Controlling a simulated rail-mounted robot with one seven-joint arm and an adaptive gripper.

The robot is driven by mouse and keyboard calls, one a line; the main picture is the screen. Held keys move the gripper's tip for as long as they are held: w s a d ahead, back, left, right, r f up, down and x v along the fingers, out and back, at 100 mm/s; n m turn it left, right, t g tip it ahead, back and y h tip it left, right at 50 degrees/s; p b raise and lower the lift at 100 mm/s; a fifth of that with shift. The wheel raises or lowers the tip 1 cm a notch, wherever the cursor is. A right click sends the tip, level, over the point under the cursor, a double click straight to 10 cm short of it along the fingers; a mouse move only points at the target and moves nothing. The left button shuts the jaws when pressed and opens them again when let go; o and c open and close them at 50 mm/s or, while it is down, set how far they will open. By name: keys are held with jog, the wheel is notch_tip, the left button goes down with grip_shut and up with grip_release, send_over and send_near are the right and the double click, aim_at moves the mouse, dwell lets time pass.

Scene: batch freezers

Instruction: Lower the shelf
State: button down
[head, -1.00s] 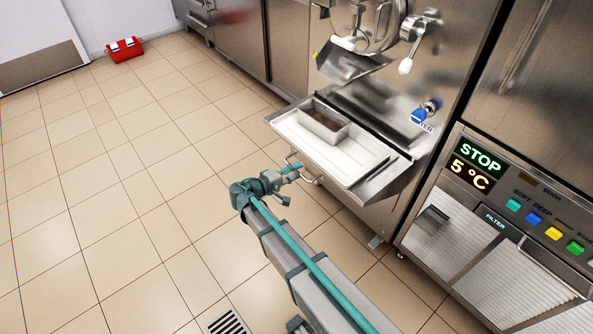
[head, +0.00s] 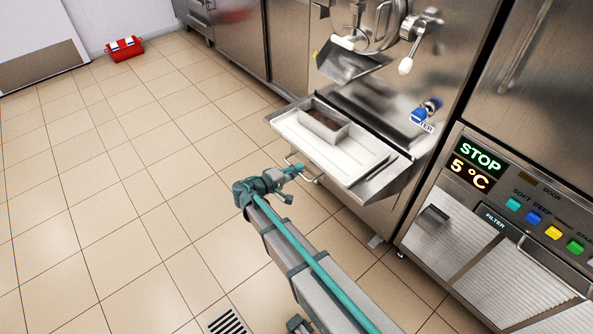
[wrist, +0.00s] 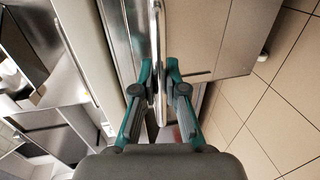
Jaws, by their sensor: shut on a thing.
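The shelf (head: 361,165) juts out from the front of the steel batch freezer (head: 352,207) in the head view. It carries a white tray with a steel pan (head: 324,122) holding something brown. A thin metal handle (head: 312,179) hangs under its front edge. My gripper (head: 297,171) is at this handle, just below the shelf's front edge. In the wrist view my gripper (wrist: 160,83) has its teal fingers on both sides of the thin metal bar, shut on it. The exact contact at the fingertips is partly hidden in the head view.
A steel chute (head: 350,62) and a white-knobbed lever (head: 407,62) are above the shelf. A cabinet with a STOP display (head: 480,156) stands at the right. The tiled floor (head: 120,190) at left is clear. A red box (head: 124,49) lies far back.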

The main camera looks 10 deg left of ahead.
jog(key=shift+f, duration=0.1)
notch_tip(320, 180, down, 12)
jog(key=b, duration=0.7)
jog(key=shift+b, duration=0.35)
jog(key=shift+f, duration=0.15)
jog(key=c, duration=1.3)
grip_release()
jog(key=shift+o, duration=0.5)
jog(key=v, duration=1.2)
